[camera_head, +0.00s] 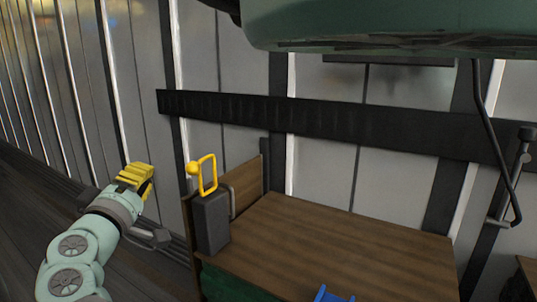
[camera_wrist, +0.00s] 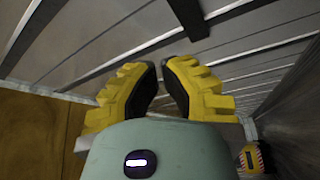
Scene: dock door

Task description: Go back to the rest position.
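My gripper (camera_head: 135,178) is at the left of the head view, held in the air in front of the ribbed wall and left of the table. Its yellow ridged fingers with dark pads also show in the wrist view (camera_wrist: 159,82). The fingertips lean close together with a narrow gap between them, and nothing shows in the gap. The gripper touches nothing that I can see.
A wooden-topped table (camera_head: 330,250) stands at the lower right, with a blue object (camera_head: 332,295) at its front. A dark box (camera_head: 211,222) with a yellow loop handle (camera_head: 208,174) stands at its left corner. A black rail (camera_head: 330,120) crosses the wall (camera_head: 330,185).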

